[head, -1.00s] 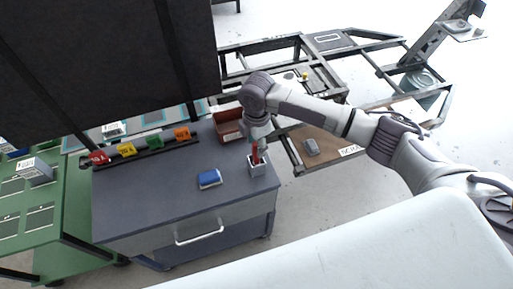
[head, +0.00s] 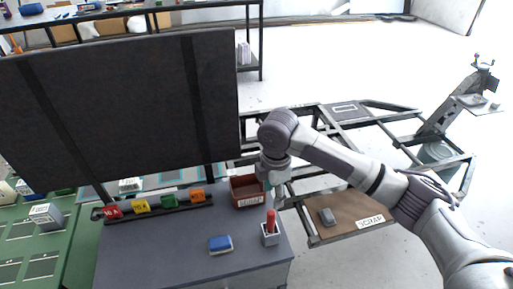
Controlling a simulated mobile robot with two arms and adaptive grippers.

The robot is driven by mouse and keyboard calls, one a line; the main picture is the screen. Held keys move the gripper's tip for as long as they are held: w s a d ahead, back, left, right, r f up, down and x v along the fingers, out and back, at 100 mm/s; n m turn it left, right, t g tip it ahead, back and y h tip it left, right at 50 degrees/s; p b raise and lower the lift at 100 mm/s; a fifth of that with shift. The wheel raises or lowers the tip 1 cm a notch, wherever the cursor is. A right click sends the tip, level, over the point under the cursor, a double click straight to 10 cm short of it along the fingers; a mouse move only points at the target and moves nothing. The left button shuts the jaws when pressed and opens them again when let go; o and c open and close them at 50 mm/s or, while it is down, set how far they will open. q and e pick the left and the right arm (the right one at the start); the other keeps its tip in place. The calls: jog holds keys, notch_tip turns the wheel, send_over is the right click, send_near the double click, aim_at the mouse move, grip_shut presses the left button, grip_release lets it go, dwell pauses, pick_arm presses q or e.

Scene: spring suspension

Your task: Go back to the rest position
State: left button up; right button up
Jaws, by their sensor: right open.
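My right arm reaches in from the right, and its gripper (head: 268,188) points down over the grey workbench (head: 180,245). The gripper is open and empty, but its fingers are small and hard to make out. Just below it, a red-handled tool (head: 271,221) stands upright in a small grey holder (head: 270,238). The gripper looks apart from the tool. My left gripper is not in view.
A blue block (head: 220,244) and a row of coloured clips (head: 155,205) are on the bench. A large dark panel (head: 110,115) rises behind. A brown scrap board (head: 340,215) lies to the right.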

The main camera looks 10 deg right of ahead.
jog(key=s+a+f+m+t+y, duration=0.25)
jog(key=s+a+f+m, duration=0.45)
jog(key=s, duration=0.4)
jog(key=s+d+f+m+t+h, duration=0.1)
jog(key=s+d+f+m+h, duration=0.15)
jog(key=s+d+m, duration=1)
jog(key=s+f+n+g, duration=0.1)
jog(key=s+f, duration=0.1)
jog(key=f, duration=1.2)
jog(key=s+f+n+g, duration=0.1)
jog(key=s+f, duration=0.1)
jog(key=f, duration=1.2)
jog(key=s+d+f, duration=0.3)
jog(key=s+f, duration=1.1)
jog(key=s, duration=0.1)
jog(key=shift+s+f, duration=0.25)
jog(key=shift+s, duration=0.15)
